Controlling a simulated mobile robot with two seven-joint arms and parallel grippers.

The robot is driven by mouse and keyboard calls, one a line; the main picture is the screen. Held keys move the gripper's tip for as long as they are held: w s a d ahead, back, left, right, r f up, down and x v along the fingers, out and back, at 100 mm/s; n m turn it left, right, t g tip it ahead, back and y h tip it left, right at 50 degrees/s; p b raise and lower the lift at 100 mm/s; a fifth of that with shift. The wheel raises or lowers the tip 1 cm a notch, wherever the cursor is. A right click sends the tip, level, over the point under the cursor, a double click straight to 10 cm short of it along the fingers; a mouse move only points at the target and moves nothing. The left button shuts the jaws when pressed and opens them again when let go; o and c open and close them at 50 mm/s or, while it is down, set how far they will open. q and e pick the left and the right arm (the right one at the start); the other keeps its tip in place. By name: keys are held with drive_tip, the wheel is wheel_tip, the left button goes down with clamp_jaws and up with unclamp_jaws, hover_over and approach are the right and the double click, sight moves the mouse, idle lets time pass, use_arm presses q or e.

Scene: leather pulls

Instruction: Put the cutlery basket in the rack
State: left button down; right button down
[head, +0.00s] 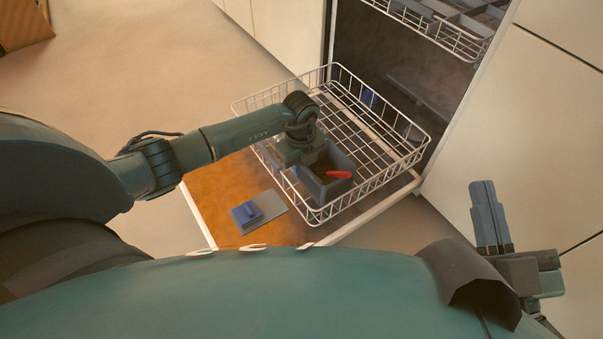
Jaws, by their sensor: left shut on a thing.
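The grey cutlery basket (333,187) is an open box with a red-handled item (339,174) in it. It is within the near part of the white wire rack (415,152). Whether its base touches the rack's wires I cannot tell. My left gripper (308,163) comes from the left over the rack's side and is shut on the basket; its fingertips are partly hidden by my own wrist. My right gripper (487,212) is at the far right, away from the rack, with its fingers looking close together; any gap between them is unclear.
The rack sits over the lowered dishwasher door (215,200), with a grey and blue dispenser (258,212) on its inner face. An upper rack (455,30) stands inside the machine. A blue thing (370,97) shows at the lower rack's back. Cabinet fronts flank the machine; floor is clear at left.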

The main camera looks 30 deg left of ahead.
use_arm(q)
drive_tip(key=shift+f, duration=0.65)
use_arm(e)
drive_tip(key=shift+w+d+r+n+y, duration=0.1)
drive_tip(key=shift+w+r+n+y, duration=0.15)
drive_tip(key=shift+r+n, duration=0.2)
use_arm(q)
drive_tip(key=c, duration=1.4)
unclamp_jaws()
drive_tip(key=shift+f, duration=0.1)
use_arm(e)
drive_tip(key=shift+r+t, duration=0.15)
drive_tip(key=shift+t, duration=0.15)
